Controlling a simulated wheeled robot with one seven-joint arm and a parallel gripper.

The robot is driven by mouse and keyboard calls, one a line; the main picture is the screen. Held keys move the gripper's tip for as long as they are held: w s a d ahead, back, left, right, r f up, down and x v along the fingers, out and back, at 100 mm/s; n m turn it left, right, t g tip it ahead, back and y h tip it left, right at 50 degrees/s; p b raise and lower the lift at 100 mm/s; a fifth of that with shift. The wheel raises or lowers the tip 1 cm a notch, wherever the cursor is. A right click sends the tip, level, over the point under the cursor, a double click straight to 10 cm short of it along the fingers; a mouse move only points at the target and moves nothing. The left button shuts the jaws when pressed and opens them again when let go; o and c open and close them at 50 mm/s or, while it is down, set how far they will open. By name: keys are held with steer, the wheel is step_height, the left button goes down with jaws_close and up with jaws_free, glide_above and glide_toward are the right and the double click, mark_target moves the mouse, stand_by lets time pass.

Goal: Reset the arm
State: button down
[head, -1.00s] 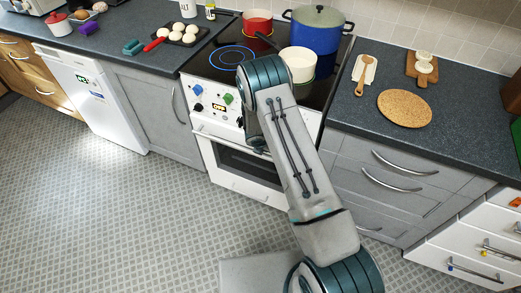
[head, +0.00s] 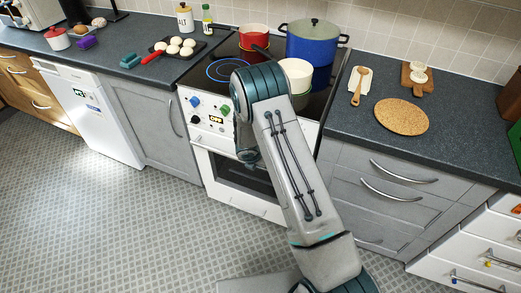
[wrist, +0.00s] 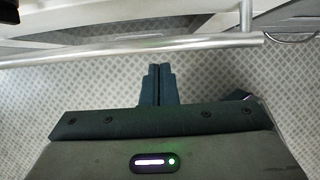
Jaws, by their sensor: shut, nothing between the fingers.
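My gripper (wrist: 158,70) shows in the wrist view, with its two dark fingers together and nothing between them. It points over the patterned floor, near a long metal bar handle (wrist: 130,48). In the head view my arm stands in front of the white stove (head: 240,185), bent at the elbow near the stove's front edge. My gripper is hidden behind the arm in that view.
On the stove stand a red pot (head: 252,38), a blue pot (head: 312,48) and a cream pot (head: 297,72). A cork mat (head: 402,117) and a wooden spoon (head: 358,88) lie on the right counter. A tray of buns (head: 178,47) is on the left counter. The left floor is clear.

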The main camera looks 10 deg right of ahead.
steer(key=d+r+m, duration=0.3)
steer(key=r, duration=0.6)
steer(key=d+r+m, duration=0.2)
steer(key=r+m, duration=0.1)
steer(key=r, duration=0.7)
steer(key=s+d+r+m+h, duration=0.1)
steer(key=s+d+r+m, duration=0.2)
steer(key=s+r+m, duration=0.6)
steer(key=s+r+m+y, duration=0.1)
steer(key=s+r+m, duration=0.2)
steer(key=s+m, duration=0.2)
steer(key=s+a+r+m+y, duration=0.1)
steer(key=s+r+m, duration=0.3)
steer(key=s, duration=0.7)
steer(key=s+a+r+m+y, duration=0.1)
steer(key=s+r+m, duration=0.2)
steer(key=s+m, duration=0.2)
steer(key=s+p, duration=0.1)
steer(key=s, duration=0.2)
steer(key=shift+r+m+g+y, duration=0.2)
steer(key=shift+m+g+y, duration=0.1)
steer(key=shift+g, duration=0.1)
steer(key=shift+w+a, duration=0.1)
